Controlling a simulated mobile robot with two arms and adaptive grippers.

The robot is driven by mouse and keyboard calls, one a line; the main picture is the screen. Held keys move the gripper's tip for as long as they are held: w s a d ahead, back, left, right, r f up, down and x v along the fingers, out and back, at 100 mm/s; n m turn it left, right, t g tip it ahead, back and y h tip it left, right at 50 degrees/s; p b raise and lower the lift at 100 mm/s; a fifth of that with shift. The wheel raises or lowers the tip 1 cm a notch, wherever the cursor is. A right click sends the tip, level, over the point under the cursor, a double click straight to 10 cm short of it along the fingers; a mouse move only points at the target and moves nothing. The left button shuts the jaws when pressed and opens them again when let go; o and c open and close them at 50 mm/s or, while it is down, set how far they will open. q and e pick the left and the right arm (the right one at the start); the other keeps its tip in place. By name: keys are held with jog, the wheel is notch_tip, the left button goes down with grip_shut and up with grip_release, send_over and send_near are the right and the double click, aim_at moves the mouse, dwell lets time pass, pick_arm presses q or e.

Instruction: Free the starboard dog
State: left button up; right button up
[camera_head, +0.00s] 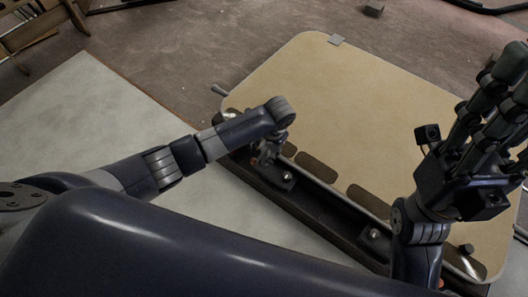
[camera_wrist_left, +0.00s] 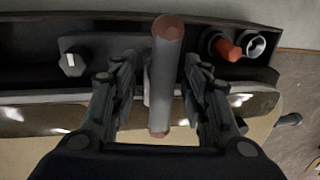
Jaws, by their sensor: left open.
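In the left wrist view a grey bar with reddish-brown ends (camera_wrist_left: 164,85), apparently the dog's handle, points toward the camera over a dark channel. My left gripper (camera_wrist_left: 157,85) is open, one finger on each side of the bar. The right finger looks close to it; contact cannot be told. In the head view my left gripper (camera_head: 266,154) hangs over the near edge of the tan hatch panel (camera_head: 370,100) and mostly hides the dog. My right gripper (camera_head: 498,85) is raised over the panel's right side, fingers pointing up; its opening is unclear.
The dark channel (camera_head: 310,213) runs along the panel's near edge. It has a bolt-like fitting (camera_head: 374,234). In the left wrist view, an orange-red peg (camera_wrist_left: 228,50) and a pale ring (camera_wrist_left: 255,45) sit right of the bar. A pale board (camera_head: 80,115) lies at left.

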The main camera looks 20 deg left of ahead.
pick_arm(q)
grip_shut()
jog(key=shift+r, duration=0.1)
